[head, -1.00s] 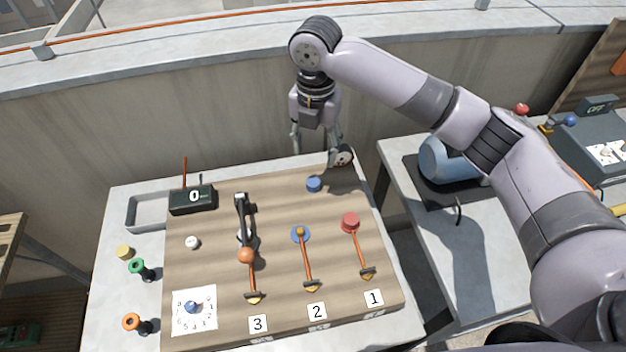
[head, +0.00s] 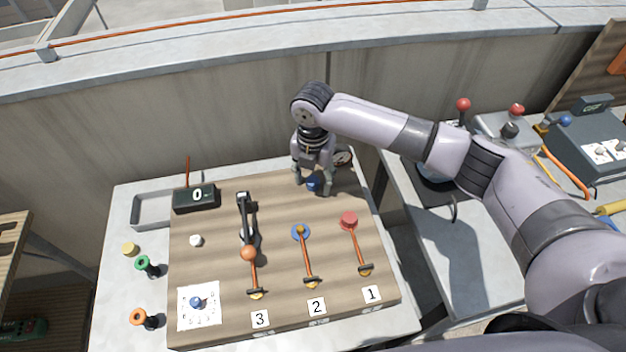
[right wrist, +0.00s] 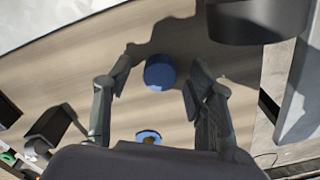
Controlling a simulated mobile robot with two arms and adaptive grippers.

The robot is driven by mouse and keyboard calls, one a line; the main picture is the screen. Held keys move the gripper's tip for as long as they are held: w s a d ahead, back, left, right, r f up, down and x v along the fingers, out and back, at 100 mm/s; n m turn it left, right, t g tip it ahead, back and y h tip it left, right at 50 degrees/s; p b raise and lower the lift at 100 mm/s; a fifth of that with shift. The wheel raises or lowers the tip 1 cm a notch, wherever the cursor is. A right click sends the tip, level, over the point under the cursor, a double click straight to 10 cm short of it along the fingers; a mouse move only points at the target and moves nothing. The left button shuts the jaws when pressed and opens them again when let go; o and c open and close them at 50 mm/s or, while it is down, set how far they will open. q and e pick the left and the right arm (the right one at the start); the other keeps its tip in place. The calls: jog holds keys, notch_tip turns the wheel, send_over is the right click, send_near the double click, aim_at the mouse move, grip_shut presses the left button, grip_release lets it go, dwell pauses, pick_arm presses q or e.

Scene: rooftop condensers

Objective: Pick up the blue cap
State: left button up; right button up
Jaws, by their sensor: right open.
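The blue cap (head: 313,183) sits on the wooden board (head: 345,285) near its back edge. My right gripper (head: 313,188) is over it, pointing down, with one finger on each side of the cap. In the right wrist view the round blue cap (right wrist: 160,73) lies between the two open fingertips (right wrist: 158,82), with a gap on both sides. The gripper is open and partly hides the cap in the head view. My left gripper is not in view.
A blue disc (head: 300,232) with an orange cord and a red cap (head: 348,220) stand in front of the cap. A gauge (head: 343,158) is close behind right.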

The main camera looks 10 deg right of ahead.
jog(key=c, duration=0.9)
jog(key=shift+r, duration=0.1)
